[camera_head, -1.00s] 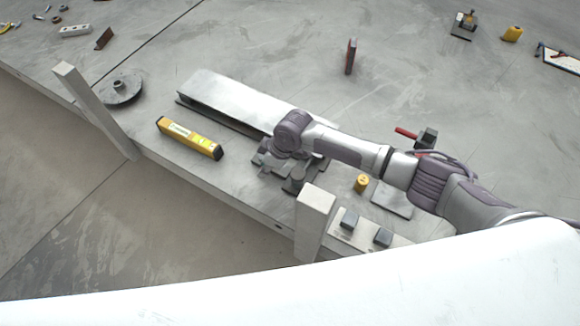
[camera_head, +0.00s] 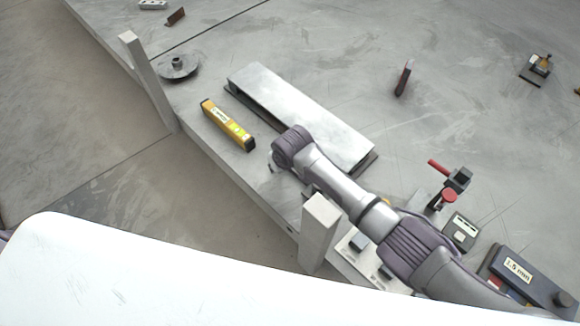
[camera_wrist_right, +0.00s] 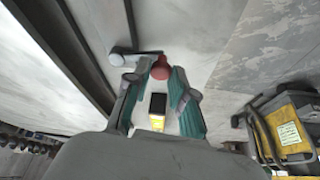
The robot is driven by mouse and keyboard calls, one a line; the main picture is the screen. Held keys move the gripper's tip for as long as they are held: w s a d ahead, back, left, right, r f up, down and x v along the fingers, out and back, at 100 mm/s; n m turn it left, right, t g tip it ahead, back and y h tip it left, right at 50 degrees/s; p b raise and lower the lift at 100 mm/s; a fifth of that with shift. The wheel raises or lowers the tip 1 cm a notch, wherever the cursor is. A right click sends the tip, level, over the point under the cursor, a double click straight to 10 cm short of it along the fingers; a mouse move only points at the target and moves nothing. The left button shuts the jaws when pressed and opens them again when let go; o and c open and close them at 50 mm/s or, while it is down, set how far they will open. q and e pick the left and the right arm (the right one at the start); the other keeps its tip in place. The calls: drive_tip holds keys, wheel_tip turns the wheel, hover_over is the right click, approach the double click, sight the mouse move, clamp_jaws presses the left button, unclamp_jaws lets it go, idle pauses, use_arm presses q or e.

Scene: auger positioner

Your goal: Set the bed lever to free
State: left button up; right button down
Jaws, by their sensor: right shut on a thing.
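In the right wrist view, my right gripper (camera_wrist_right: 155,88) has its two teal-padded fingers closed in around a lever with a red knob (camera_wrist_right: 161,68), which shows at the fingertips. I take it for the bed lever; its marking cannot be read. A grey bar with a pale round knob (camera_wrist_right: 117,59) lies just left of the fingertips. In the head view my right arm reaches in from the lower right, and its wrist hides the gripper and the lever. A long flat metal block (camera_head: 305,108) lies just beyond the wrist. My left gripper is not in view.
A yellow level (camera_head: 228,125) and a round dark disc (camera_head: 178,67) lie to the left. Pale posts (camera_head: 320,228) (camera_head: 148,80) stand at the near edge. A red-handled clamp (camera_head: 450,180) and a dark box marked 1.5 mm (camera_head: 528,278) lie to the right.

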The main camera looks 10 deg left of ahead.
idle(0.3)
drive_tip(key=c, duration=1)
unclamp_jaws()
drive_tip(key=shift+r, duration=0.1)
drive_tip(key=v, duration=1.1)
drive_tip(key=shift+s+d+r, duration=0.1)
drive_tip(key=shift+r, duration=0.2)
